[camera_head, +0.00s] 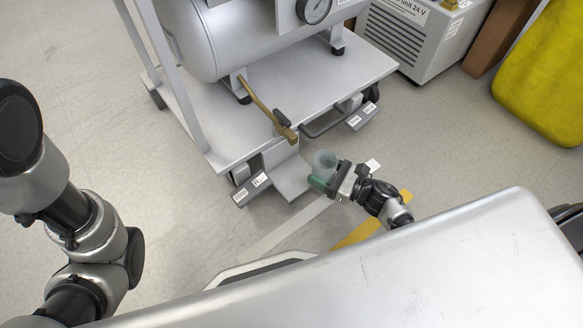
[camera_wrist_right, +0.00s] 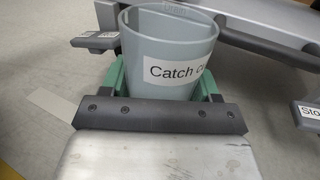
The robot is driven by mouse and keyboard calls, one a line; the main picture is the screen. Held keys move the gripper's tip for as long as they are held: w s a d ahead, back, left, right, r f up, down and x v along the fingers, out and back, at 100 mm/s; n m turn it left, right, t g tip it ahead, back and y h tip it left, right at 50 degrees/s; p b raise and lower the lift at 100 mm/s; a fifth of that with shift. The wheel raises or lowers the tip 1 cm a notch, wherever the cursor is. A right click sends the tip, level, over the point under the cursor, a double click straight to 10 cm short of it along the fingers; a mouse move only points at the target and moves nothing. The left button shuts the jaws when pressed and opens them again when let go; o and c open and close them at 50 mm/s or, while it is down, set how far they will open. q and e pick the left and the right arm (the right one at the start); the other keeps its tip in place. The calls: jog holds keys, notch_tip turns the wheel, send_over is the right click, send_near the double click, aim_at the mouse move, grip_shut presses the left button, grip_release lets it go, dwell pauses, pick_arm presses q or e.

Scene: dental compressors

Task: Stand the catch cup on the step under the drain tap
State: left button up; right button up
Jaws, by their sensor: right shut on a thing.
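The catch cup (camera_wrist_right: 165,60) is a translucent grey cup with a white label, upright between the green fingers of my right gripper (camera_wrist_right: 165,85). In the head view my right gripper (camera_head: 328,178) is shut on the cup (camera_head: 325,160), just right of the step (camera_head: 292,180), a small grey plate low on the compressor's front. The brass drain tap (camera_head: 288,134) ends a brass pipe above and left of the cup. Whether the cup touches the step cannot be told. My left arm shows at the left; its gripper is out of view.
The compressor's tank (camera_head: 215,45) stands on a grey platform (camera_head: 330,95). Labelled pedals (camera_head: 250,188) flank the step, one also at the right (camera_head: 362,117). A grey unit (camera_head: 415,35) and a yellow bag (camera_head: 545,75) stand behind right. Floor right of the gripper is clear.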

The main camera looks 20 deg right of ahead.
jog(key=b+x, duration=0.2)
jog(key=x, duration=0.7)
jog(key=shift+w+f+b, duration=0.1)
jog(key=shift+b, duration=0.25)
notch_tip(320, 180, down, 4)
jog(key=b, duration=0.3)
jog(key=shift+r, duration=0.35)
jog(key=o, duration=0.9)
